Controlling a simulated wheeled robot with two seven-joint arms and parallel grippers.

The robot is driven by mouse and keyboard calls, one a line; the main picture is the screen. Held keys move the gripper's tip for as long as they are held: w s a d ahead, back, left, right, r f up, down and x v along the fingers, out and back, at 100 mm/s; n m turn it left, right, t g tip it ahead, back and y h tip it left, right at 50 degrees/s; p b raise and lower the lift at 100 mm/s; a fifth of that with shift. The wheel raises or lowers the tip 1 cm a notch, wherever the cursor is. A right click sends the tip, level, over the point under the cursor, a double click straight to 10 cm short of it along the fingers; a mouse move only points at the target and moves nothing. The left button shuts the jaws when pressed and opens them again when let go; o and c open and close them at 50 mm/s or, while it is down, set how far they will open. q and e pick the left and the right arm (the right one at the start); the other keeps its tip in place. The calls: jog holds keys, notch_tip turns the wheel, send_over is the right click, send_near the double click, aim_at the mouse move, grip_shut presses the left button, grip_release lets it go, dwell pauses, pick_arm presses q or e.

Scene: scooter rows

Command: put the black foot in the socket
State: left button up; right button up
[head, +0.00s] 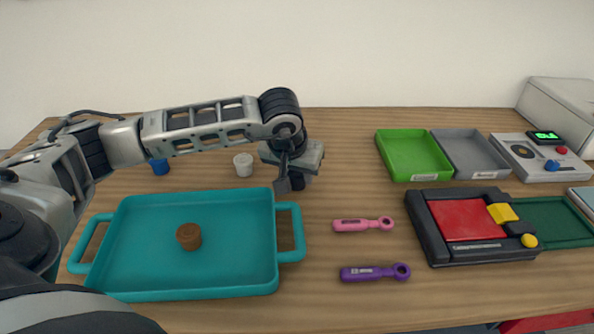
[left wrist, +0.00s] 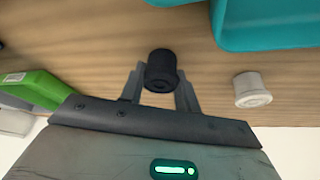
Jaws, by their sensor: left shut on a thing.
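The black foot (left wrist: 161,70) is a short dark cylinder with a wider rim, held between the fingers of my left gripper (left wrist: 160,84) in the left wrist view. In the head view, my left gripper (head: 288,183) hangs over the table right of the white foot, beyond the teal tray's far right corner. The black foot (head: 297,181) shows there as a small dark shape, partly hidden by the gripper. I cannot tell which part is the socket. My right gripper is not in view.
A teal tray (head: 130,287) holds a brown foot (head: 189,236). White (head: 243,164) and blue (head: 159,167) feet stand behind it. Green (head: 413,155) and grey (head: 470,153) trays are behind.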

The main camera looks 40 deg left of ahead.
pick_arm(q)
jog(key=shift+f, duration=0.2)
jog(key=o, duration=1)
jog(key=shift+c, duration=0.2)
jog(key=shift+r, duration=0.1)
